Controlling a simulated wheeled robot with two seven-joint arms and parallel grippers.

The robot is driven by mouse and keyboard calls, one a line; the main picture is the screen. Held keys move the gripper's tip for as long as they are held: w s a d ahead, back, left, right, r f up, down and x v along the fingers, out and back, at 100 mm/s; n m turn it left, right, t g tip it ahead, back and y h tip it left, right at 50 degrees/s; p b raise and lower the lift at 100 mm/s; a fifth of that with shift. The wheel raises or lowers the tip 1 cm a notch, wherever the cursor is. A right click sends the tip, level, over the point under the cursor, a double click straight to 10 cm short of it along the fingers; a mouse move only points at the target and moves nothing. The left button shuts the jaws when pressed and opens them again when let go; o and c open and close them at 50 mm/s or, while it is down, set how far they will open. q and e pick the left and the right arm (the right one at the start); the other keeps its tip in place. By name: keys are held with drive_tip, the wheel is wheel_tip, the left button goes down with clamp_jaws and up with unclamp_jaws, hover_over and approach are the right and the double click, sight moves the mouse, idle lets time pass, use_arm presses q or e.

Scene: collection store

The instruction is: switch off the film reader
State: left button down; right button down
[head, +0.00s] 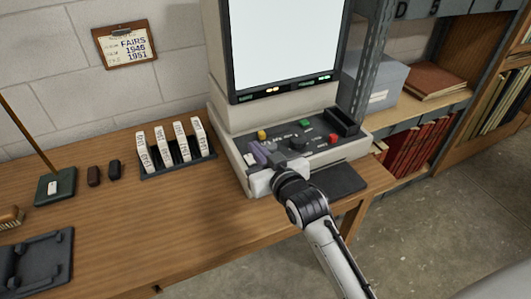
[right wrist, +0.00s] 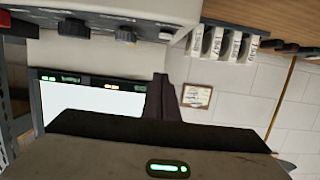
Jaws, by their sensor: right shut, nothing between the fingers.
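The film reader (head: 232,110) stands on the right part of the wooden table. Its screen (head: 283,40) is bright white, with small green and yellow lights (head: 272,90) below it. Its dark control panel (head: 290,135) carries a yellow control (head: 262,134), a green button (head: 305,122), a red button (head: 333,139) and dark knobs. My right gripper (head: 260,153) is over the panel's front left part, shut and empty; it hides some controls. In the right wrist view, the shut fingers (right wrist: 160,98) show before the lit screen (right wrist: 95,103), with knobs (right wrist: 125,36) above. My left gripper is out of view.
A rack of white film boxes (head: 178,150) stands left of the reader. Further left are small dark items (head: 104,171), a green-based stand (head: 56,186) and a black object (head: 38,262). A metal shelf (head: 375,65) with books is at right. The table's front middle is clear.

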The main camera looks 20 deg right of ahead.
drive_tip(key=v, duration=0.5)
drive_tip(key=shift+s+r, duration=0.25)
drive_tip(key=shift+r, duration=0.2)
